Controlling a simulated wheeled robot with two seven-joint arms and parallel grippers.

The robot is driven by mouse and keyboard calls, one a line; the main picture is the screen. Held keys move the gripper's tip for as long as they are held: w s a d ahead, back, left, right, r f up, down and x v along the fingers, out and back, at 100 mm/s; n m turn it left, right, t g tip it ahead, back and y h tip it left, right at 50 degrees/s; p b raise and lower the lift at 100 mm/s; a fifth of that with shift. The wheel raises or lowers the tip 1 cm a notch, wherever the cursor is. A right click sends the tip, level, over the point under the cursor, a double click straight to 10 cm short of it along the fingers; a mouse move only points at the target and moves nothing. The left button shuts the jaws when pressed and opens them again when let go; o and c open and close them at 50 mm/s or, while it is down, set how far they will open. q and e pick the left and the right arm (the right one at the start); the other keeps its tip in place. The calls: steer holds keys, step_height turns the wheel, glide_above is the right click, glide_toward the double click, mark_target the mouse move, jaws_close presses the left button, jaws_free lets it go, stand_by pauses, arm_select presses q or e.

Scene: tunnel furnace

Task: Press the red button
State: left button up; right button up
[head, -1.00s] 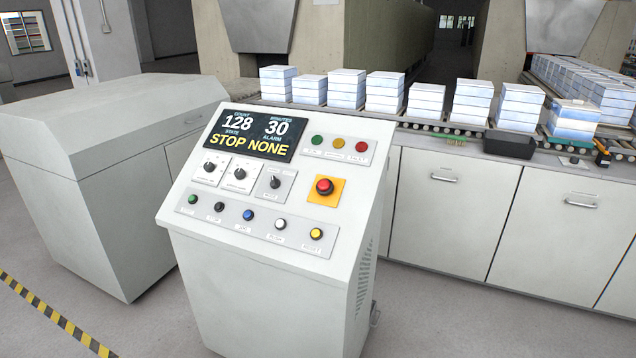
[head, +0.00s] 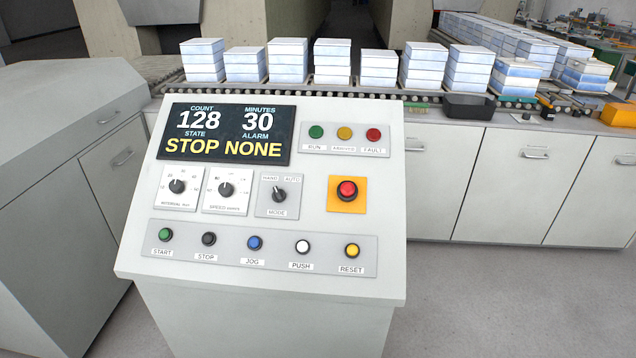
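The red button (head: 347,191) is a round mushroom-shaped knob on an orange-yellow square plate (head: 347,206). It sits at the right of the sloped control panel (head: 310,225), below the lamp strip and above the yellow RESET button (head: 352,250). A separate flat red FAULT lamp (head: 374,135) is at the panel's upper right. The display (head: 228,133) reads COUNT 128, MINUTES 30, STATE STOP, ALARM NONE. Neither of my grippers shows in the head view, and nothing covers the panel.
Dials (head: 226,189) and START, STOP, JOG and PUSH buttons share the panel. A grey cabinet (head: 60,130) stands close at left. Behind runs a roller conveyor (head: 440,100) with stacks of white-blue blocks (head: 332,62). A black tray (head: 469,106) lies beside it. Floor at lower right (head: 500,300) is clear.

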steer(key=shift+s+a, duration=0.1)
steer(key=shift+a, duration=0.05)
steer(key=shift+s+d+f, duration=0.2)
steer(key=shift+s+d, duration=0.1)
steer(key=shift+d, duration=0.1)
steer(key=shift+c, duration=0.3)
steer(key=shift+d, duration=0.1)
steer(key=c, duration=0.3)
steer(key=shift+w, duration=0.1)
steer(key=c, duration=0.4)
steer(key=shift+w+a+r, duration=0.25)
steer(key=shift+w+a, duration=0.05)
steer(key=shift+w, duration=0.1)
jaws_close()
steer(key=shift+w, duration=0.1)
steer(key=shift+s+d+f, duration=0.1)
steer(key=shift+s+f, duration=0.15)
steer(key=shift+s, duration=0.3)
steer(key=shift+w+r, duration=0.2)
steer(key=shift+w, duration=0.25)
